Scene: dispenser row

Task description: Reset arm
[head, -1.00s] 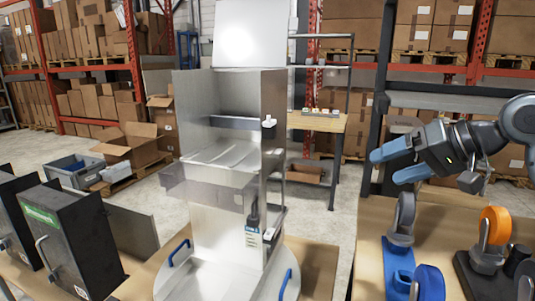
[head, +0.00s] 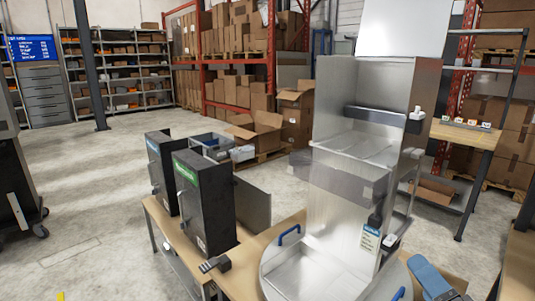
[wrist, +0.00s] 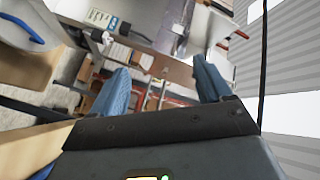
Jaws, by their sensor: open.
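My gripper (wrist: 163,80) is open in the wrist view. Its two blue fingers stand well apart with nothing held between them. In the head view, only a blue finger of my gripper (head: 430,277) shows at the bottom edge, right of the tall metal dispenser (head: 335,205). The rest of my arm is mostly out of the head view. The wrist view is tilted, with part of the metal dispenser (wrist: 155,25) beyond the fingers.
Two black boxes, one with a green label (head: 205,200) and one with a blue label (head: 160,175), stand on the wooden table (head: 250,265). The dispenser's round base has blue handles (head: 290,233). Cardboard boxes (head: 262,135) lie behind. The floor (head: 90,190) at left is open.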

